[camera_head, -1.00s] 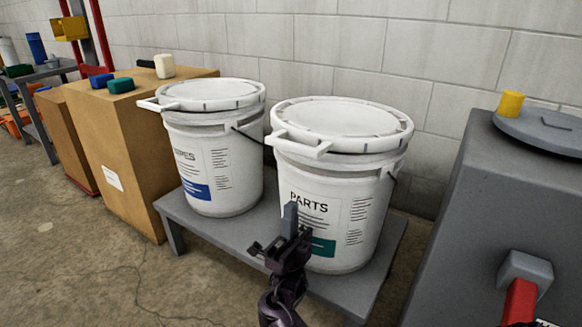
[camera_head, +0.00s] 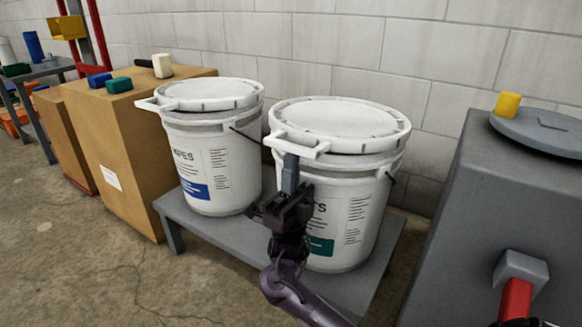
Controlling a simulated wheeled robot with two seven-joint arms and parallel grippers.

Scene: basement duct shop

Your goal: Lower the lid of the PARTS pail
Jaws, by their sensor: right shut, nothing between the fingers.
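The PARTS pail (camera_head: 345,235) is a white bucket with a green-marked label, standing upright on a low grey bench. Its white lid (camera_head: 342,120) lies flat over the rim, and its handle tab (camera_head: 297,143) sticks out at the front left. I cannot tell whether the lid is fully seated. My right gripper (camera_head: 290,172) is shut and empty, in front of the pail, with its fingertips just below the handle tab. It hides part of the label. I cannot tell whether the fingers touch the tab. My left gripper is not in view.
A second white pail (camera_head: 212,165) with a lid stands left on the same bench (camera_head: 225,232). Cardboard boxes (camera_head: 140,150) are further left. A grey cabinet (camera_head: 480,220) with a red handle stands close at right. A block wall is behind; open floor lies at front left.

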